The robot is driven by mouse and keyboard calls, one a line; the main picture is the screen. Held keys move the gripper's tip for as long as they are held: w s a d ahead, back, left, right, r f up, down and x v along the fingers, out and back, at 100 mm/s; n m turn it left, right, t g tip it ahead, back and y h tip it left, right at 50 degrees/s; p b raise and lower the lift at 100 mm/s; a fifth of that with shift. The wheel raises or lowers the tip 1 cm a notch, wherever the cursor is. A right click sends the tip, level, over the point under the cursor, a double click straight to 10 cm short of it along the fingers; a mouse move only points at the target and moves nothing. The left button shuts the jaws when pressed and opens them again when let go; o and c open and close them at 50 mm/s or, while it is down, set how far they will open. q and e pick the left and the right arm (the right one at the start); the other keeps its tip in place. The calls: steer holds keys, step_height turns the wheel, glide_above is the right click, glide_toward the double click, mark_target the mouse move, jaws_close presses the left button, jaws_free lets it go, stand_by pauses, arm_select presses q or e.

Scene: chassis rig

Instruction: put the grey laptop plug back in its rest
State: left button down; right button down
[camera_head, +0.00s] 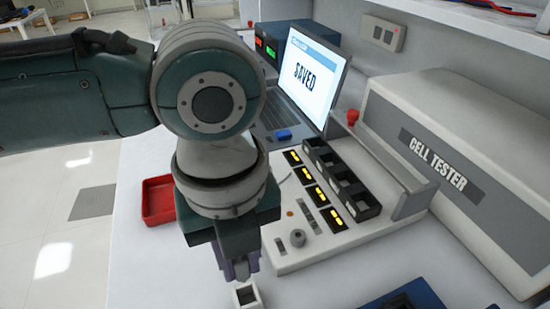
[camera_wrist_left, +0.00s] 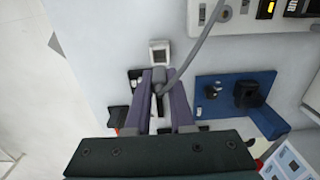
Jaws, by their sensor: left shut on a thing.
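My left gripper (camera_head: 241,272) points down over the front of the bench, with its purple fingers shut on the grey laptop plug (camera_wrist_left: 158,89). In the left wrist view the plug sits between the fingertips (camera_wrist_left: 160,97), and a grey cable (camera_wrist_left: 197,48) runs from it toward the upper right. In the head view the fingers mostly hide the plug. A small white square holder with a dark opening (camera_head: 246,292), which looks like the rest, stands just beyond the fingertips in the left wrist view (camera_wrist_left: 160,44). The plug appears apart from it. My right gripper is out of view.
The cell tester (camera_head: 455,165) and its slotted board stand to the right. The laptop (camera_head: 312,75) reads "SAVED", with a blue stick (camera_head: 284,135) by its edge. A red tray (camera_head: 158,200) lies left. A blue holder (camera_wrist_left: 213,112) with a black part is right of the gripper.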

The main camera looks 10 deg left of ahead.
mark_target(243, 275)
arm_select(q)
steer(key=shift+f+b, duration=0.95)
steer(key=shift+f, duration=0.85)
steer(key=shift+p, duration=0.8)
steer(key=shift+f+b, duration=1.25)
steer(key=shift+f, duration=0.45)
steer(key=c, duration=0.7)
jaws_free()
step_height(243, 275, up, 10)
steer(key=p, duration=0.2)
steer(key=shift+p, duration=0.3)
